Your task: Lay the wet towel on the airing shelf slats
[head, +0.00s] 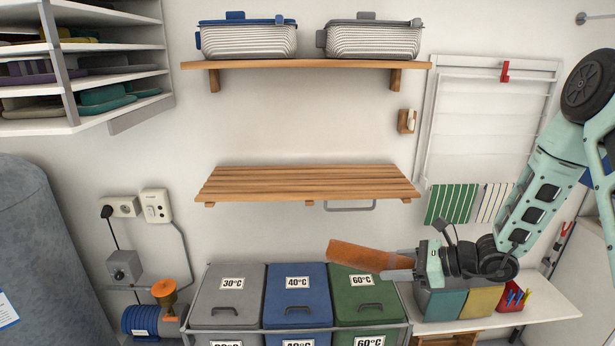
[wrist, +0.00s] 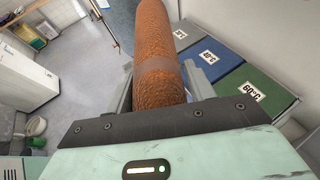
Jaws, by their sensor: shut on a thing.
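The wet towel (head: 368,256) is a rust-orange roll or folded bundle. It also fills the middle of the wrist view (wrist: 159,60), with a paler band across it. My gripper (head: 398,272) is shut on the towel's right end in the head view, and the towel sticks out to the left, slightly tilted. The towel is in the air in front of the laundry bins. The airing shelf slats (head: 300,182) are wooden, bare, and lie above and to the left of my gripper in the head view. A grey rail hangs under the shelf's right part.
An upper shelf (head: 305,64) holds two lidded baskets. Grey, blue and green bins (head: 298,296) stand below the slats. A wooden peg block (head: 406,121) and striped cloths (head: 452,203) are on the wall at right. The wall between the two shelves is clear.

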